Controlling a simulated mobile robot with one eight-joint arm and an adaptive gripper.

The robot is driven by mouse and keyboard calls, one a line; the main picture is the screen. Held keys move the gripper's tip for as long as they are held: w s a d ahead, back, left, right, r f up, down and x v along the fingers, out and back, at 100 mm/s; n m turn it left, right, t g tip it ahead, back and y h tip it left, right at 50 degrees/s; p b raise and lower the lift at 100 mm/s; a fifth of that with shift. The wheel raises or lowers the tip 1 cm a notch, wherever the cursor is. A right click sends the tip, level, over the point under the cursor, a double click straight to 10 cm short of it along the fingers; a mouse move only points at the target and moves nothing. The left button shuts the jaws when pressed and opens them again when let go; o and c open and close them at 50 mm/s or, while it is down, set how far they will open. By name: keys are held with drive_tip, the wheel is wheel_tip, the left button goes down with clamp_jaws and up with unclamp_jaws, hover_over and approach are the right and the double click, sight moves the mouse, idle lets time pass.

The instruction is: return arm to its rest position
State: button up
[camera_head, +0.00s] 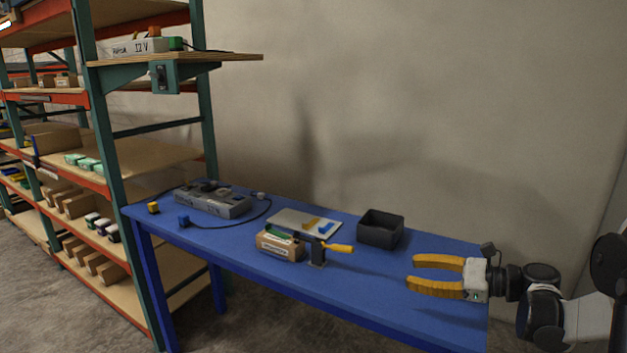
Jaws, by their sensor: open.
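My gripper (412,272) shows at the right of the picture, over the right end of the blue table (350,288). Its two yellow fingers point left and stand apart, with nothing between them. My arm comes in from the right edge of the picture. The gripper is apart from the things on the table. The nearest are a dark open box (380,230) and a small stand with a yellow-handled tool (338,248), both to its left.
A grey console (215,202) with cables sits at the table's left end. A cardboard box (280,246) and a pale board (290,219) with small coloured parts lie mid-table. A shelf rack (90,120) stands left; a wall (420,110) is behind. The table's right front is clear.

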drive_tip(key=s+a+r+n+g+h, duration=0.1)
drive_tip(key=s+a+n+g+h, duration=0.1)
drive_tip(key=s+a+n+h, duration=0.6)
drive_tip(key=s+d+f+n+h, duration=0.1)
drive_tip(key=s+n+h, duration=0.1)
drive_tip(key=s+n, duration=0.4)
drive_tip(key=s+d+f+n+t+h, duration=0.1)
drive_tip(key=s+n+h, duration=0.2)
drive_tip(key=s+n, duration=0.4)
drive_tip(key=s, duration=0.6)
drive_tip(key=shift+s+d+f, duration=0.25)
drive_tip(key=shift+s+d, duration=0.1)
drive_tip(key=shift+d, duration=0.05)
